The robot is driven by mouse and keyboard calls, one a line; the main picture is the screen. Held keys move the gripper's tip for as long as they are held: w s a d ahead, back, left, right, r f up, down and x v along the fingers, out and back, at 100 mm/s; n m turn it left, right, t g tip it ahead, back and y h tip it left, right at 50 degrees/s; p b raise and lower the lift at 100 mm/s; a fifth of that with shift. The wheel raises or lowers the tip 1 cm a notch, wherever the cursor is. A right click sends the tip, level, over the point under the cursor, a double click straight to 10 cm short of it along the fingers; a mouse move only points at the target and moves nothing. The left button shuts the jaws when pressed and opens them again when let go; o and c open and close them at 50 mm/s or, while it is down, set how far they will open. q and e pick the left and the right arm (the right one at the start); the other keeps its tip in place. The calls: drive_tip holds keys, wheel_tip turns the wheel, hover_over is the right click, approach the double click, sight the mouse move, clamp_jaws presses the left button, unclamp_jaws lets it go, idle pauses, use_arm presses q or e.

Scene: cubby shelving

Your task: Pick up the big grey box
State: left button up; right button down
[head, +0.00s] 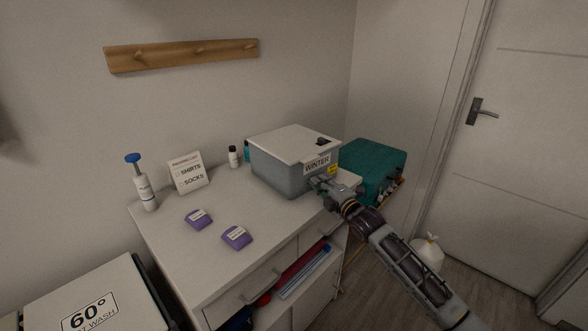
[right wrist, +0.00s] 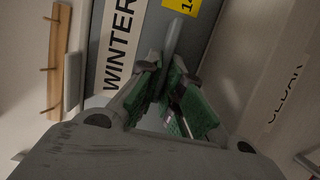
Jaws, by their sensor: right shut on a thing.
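The big grey box (head: 272,170) has a pale lid with a small black patch and a front label reading WINTER, with a yellow tag beside it. It is at the back right of the white dresser (head: 213,262). Its front also shows in the right wrist view (right wrist: 200,48). My right gripper (head: 322,185) is at the lower front of the box, below the labels. In the right wrist view its green-padded fingers (right wrist: 172,85) are shut around a grey bar at the box front. Whether the box's underside touches the dresser is hidden. My left gripper is not in view.
A white surface labelled CEDAR (right wrist: 285,90) is near the gripper.

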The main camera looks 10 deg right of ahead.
drive_tip(key=shift+r, duration=0.1)
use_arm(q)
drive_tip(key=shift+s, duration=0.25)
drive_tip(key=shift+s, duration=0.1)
